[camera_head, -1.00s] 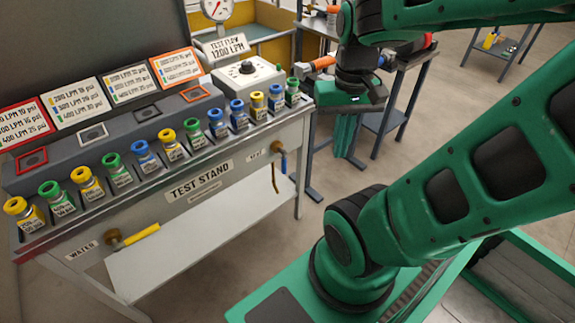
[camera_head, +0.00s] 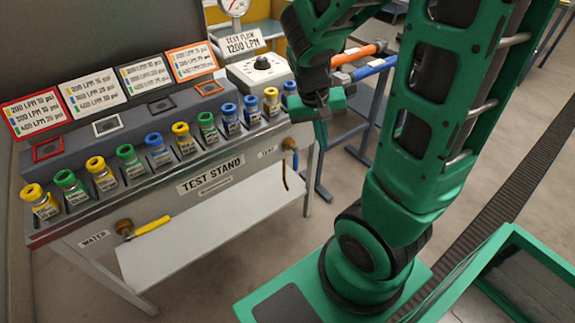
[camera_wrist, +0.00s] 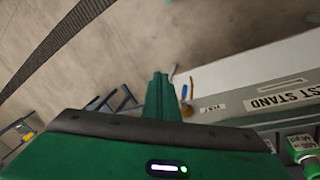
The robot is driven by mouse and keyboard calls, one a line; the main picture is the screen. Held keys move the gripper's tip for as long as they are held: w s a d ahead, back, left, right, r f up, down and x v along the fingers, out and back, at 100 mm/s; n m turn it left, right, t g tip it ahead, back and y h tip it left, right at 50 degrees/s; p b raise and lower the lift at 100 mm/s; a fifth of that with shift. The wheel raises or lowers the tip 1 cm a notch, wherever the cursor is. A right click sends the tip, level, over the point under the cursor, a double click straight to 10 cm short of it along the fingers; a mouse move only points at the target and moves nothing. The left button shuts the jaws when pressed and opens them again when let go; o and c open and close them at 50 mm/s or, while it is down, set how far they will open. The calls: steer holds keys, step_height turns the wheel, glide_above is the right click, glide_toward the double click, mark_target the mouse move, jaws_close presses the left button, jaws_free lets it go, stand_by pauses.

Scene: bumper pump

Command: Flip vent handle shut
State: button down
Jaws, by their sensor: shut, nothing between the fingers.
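The vent valve is on the right end of the test stand's front (camera_head: 205,190), beside a small label. Its blue handle (camera_head: 295,160) points roughly down from a brass body (camera_head: 289,144), with a thin brown tube below. In the wrist view the blue handle (camera_wrist: 185,91) shows just right of my fingertips, close to the "VENT" label (camera_wrist: 213,108). My gripper (camera_head: 321,138) is shut and empty, to the right of the vent handle and slightly above it in the head view. Its shut fingers (camera_wrist: 160,76) point toward the floor side in the wrist view. I see no contact with the handle.
A yellow water handle (camera_head: 153,225) lies sideways at the stand's left front. Several capped bottles stand in a row along the stand's top edge, some near my gripper. A flow box (camera_head: 262,72) sits behind. A table with orange and blue tools (camera_head: 375,68) stands right.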

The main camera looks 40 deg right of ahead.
mark_target(295, 163)
steer(key=w+a+f+n+t+h, duration=0.1)
steer(key=w+a+f+t, duration=0.1)
steer(key=w+a+f, duration=0.2)
steer(key=w+a+f+n+t+h, duration=0.1)
steer(key=w+a+f, duration=0.3)
steer(key=w+f, duration=0.6)
step_height(295, 163, down, 3)
steer(key=shift+w+a+f+n+t+h, duration=0.15)
steer(key=shift+w+a+n+t+h, duration=0.2)
steer(key=shift+n+h, duration=0.3)
steer(key=shift+s+d, duration=0.1)
steer(key=w+d+f, duration=0.2)
steer(key=d+f, duration=0.6)
steer(key=d, duration=0.1)
steer(key=shift+w, duration=0.15)
